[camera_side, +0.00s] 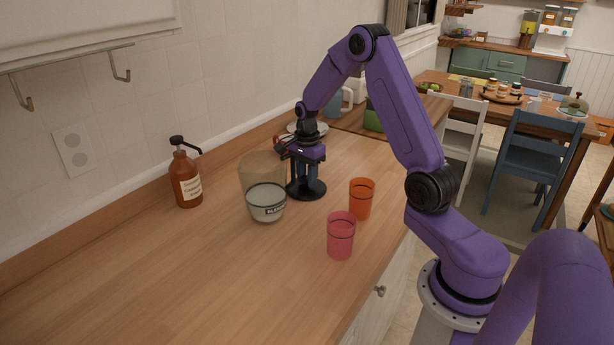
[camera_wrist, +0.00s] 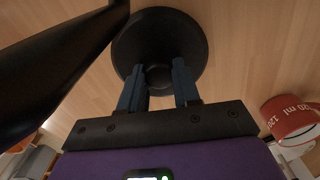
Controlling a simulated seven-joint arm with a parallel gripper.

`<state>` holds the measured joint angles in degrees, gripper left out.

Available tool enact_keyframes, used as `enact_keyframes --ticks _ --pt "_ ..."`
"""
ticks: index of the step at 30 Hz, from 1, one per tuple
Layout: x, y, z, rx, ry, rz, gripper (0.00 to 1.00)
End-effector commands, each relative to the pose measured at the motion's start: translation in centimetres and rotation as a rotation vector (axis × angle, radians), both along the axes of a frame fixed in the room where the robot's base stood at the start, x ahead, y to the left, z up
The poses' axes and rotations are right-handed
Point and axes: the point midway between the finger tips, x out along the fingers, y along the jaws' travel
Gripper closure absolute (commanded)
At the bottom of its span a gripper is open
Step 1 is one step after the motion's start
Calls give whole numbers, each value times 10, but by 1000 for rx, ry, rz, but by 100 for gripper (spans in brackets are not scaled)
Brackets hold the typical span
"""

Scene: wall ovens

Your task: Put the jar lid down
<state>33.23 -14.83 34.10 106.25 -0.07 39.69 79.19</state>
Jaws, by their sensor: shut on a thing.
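The jar lid (camera_side: 306,191) is a round black disc with a raised middle part. It lies level at or just above the wooden counter, and I cannot tell whether it touches. My gripper (camera_side: 313,180) points down and is shut on the lid's raised middle. In the wrist view the lid (camera_wrist: 160,28) spreads wide beyond my gripper's blue fingers (camera_wrist: 160,88), which stand on either side of its centre. The clear jar (camera_side: 266,203), with pale contents, stands open just left of the lid.
An orange cup (camera_side: 361,199) and a pink cup (camera_side: 341,237) stand near the counter's front edge. A brown pump bottle (camera_side: 186,178) is by the wall. A plate (camera_side: 308,128) lies behind my gripper. The near-left counter (camera_side: 150,280) is clear.

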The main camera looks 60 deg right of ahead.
Motion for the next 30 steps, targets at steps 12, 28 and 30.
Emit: enact_keyframes --ticks 12,28,30 --pt "0 0 -3 0 -1 0 45" --pt "1 0 18 -1 -5 0 43" --pt "1 0 31 -1 -6 1 43"
